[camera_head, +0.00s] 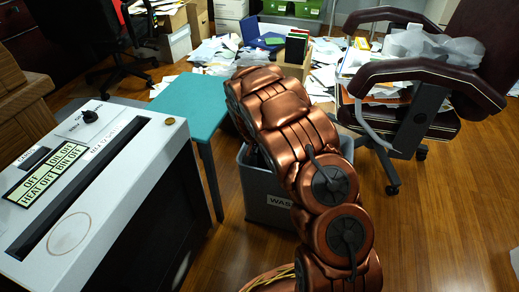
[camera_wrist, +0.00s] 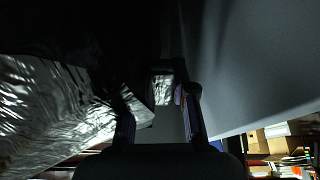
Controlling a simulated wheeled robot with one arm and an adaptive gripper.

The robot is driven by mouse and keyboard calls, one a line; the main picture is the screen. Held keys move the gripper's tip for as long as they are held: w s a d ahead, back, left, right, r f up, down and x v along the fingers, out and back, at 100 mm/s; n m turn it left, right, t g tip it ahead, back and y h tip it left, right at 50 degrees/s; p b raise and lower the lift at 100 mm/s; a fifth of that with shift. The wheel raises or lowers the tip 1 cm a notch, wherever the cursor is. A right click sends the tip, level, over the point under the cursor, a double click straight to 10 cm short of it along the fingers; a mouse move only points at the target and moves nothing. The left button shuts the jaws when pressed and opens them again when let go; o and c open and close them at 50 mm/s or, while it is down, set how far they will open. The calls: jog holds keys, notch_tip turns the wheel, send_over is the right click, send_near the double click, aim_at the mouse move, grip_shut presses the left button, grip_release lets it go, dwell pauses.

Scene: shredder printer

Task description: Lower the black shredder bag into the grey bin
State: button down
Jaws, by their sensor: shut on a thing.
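The grey bin (camera_head: 259,190) stands on the floor behind my arm in the head view, with a partly covered label on its front. My arm reaches over it and hides much of its opening; my gripper is hidden there. In the wrist view my gripper (camera_wrist: 163,92) is shut on the black shredder bag (camera_wrist: 55,100). The bag's crinkled, shiny film spreads to the left, and a glossy patch shows between the fingers. A smooth grey surface, likely the bin's wall (camera_wrist: 250,65), fills the right. The dark picture hides how deep the bag sits.
A white-topped shredder (camera_head: 85,190) with a label panel stands at left. A teal table (camera_head: 190,105) is beside the bin. An office chair (camera_head: 425,95) holding papers is at right.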

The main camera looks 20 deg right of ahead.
jog(key=shift+f, duration=0.35)
jog(key=c, duration=0.9)
grip_release()
jog(key=shift+o, duration=0.2)
jog(key=shift+r, duration=0.15)
jog(key=v, duration=1.1)
jog(key=shift+r, duration=0.35)
jog(key=shift+s, duration=0.15)
